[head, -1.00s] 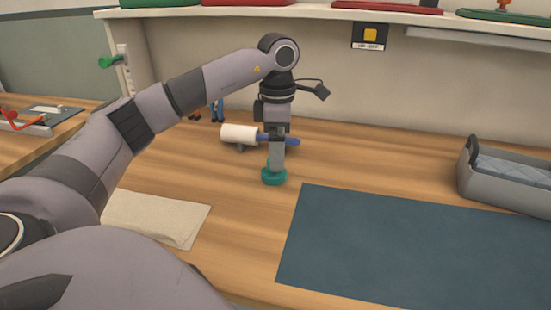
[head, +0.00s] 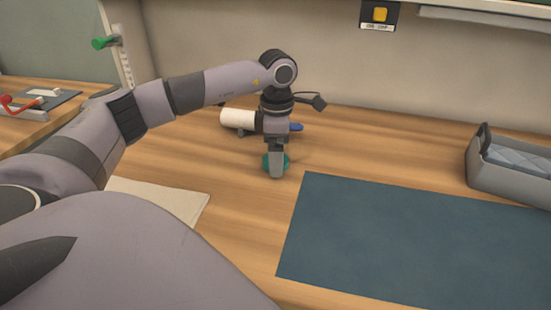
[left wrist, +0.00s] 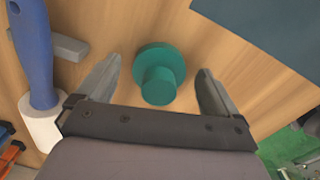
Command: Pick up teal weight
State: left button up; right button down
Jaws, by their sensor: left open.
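The teal weight (head: 284,161) stands on the wooden bench, partly hidden behind my left gripper (head: 276,174) in the head view. In the left wrist view the teal weight (left wrist: 160,75) shows as a wide round disc with a narrower knob. My left gripper (left wrist: 157,88) is open, with one finger on each side of the weight. Gaps show between the fingers and the weight, so it is not gripped. My right gripper is not in view.
A white roller with a blue handle (head: 238,118) lies just behind the gripper and beside it in the wrist view. A dark blue mat (head: 400,240) covers the bench to the right. A grey caddy (head: 505,180) stands far right. A beige cloth (head: 165,197) lies left.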

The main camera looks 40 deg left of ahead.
pick_arm(q)
jog(key=c, duration=1.5)
jog(key=shift+r, duration=0.1)
